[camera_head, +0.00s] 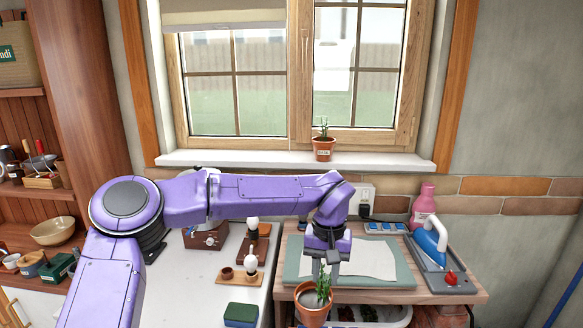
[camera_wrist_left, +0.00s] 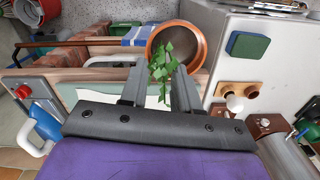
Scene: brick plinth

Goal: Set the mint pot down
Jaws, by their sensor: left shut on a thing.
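The mint pot (camera_head: 312,316) is a terracotta pot with a green leafy plant, in the lower middle of the head view. My left gripper (camera_head: 323,268) reaches down over it and is shut on it at the plant side. The pot appears in front of the wooden table's (camera_head: 455,297) near edge; whether anything supports it from below cannot be told. In the left wrist view the pot (camera_wrist_left: 197,40) shows its open rim beyond the fingers, with leaves (camera_wrist_left: 163,68) between them. My right gripper is not in view.
A second potted plant (camera_head: 323,149) with a label stands on the white windowsill (camera_head: 230,159), which has free room either side. The table carries an ironing mat (camera_head: 400,283), a blue iron (camera_head: 430,243) and a pink bottle (camera_head: 424,205). A sponge (camera_head: 241,314) lies on the white counter.

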